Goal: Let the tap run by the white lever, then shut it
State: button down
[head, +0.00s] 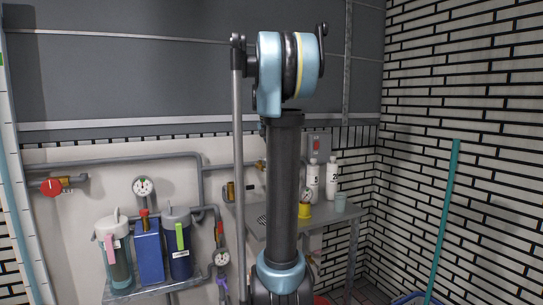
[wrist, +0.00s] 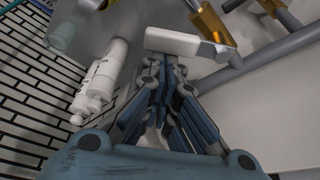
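In the wrist view the white lever (wrist: 186,42) lies crosswise just beyond my fingertips. Its right end meets a brass tap body (wrist: 212,22) on grey pipework. My gripper (wrist: 165,66) points at the lever, its two dark fingers drawn together at the tips with nothing seen between them. Whether the tips touch the lever I cannot tell. In the head view my arm hides the gripper, and I cannot make out the lever clearly; a brass fitting (head: 229,190) shows left of the arm. No water flow is visible.
A grey shelf (head: 349,214) carries white bottles (head: 312,180), a yellow cup (head: 305,211) and a pale teal cup (head: 340,203). Filter canisters (head: 180,240), a blue box (head: 149,252), gauges and a red-handled valve (head: 51,187) stand left. A brick wall (head: 460,90) bounds the right.

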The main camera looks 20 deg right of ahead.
jog(key=shift+s+a+m+g+h, duration=0.2)
jog(key=shift+s+a+m, duration=0.1)
jog(key=shift+s+m, duration=0.4)
jog(key=shift+s+a+m+g+h, duration=0.1)
jog(key=shift+s+a+m+g, duration=0.2)
jog(key=shift+m, duration=0.6)
jog(key=shift+s, duration=0.1)
jog(key=w+d, duration=0.2)
jog(key=d, duration=0.2)
jog(key=v, duration=1)
jog(key=shift+s+a, duration=0.2)
jog(key=shift+a, duration=0.05)
jog(key=shift+f, duration=0.1)
dwell(1.9)
